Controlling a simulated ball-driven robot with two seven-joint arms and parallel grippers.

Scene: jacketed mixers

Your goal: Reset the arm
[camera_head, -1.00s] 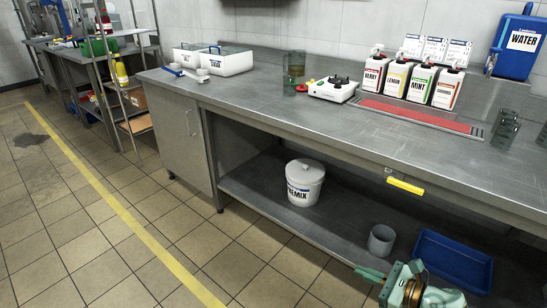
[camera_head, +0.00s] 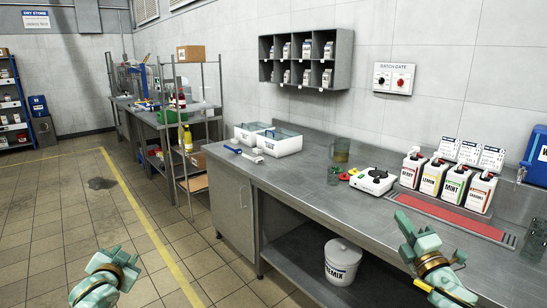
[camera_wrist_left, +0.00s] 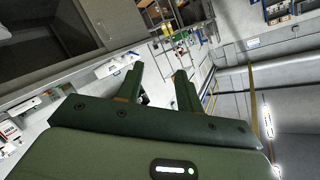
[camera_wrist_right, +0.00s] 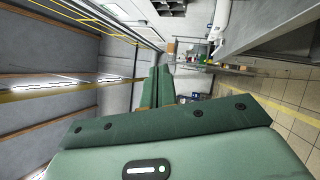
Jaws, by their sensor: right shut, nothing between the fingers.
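In the head view my left arm (camera_head: 105,278) shows at the bottom left, above the floor. My right arm (camera_head: 432,258) shows at the lower right, in front of the steel counter (camera_head: 310,195). In the left wrist view my left gripper (camera_wrist_left: 157,82) has its two fingers apart, with nothing held between them. In the right wrist view my right gripper (camera_wrist_right: 157,85) has its fingers together and empty. Neither gripper visibly touches anything.
The counter carries white tubs (camera_head: 282,146), a white burner-like device (camera_head: 374,182) and several labelled bottles (camera_head: 453,187). A white bucket (camera_head: 341,262) stands on the lower shelf. A wire rack (camera_head: 199,135) stands behind. The tiled floor at left is open.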

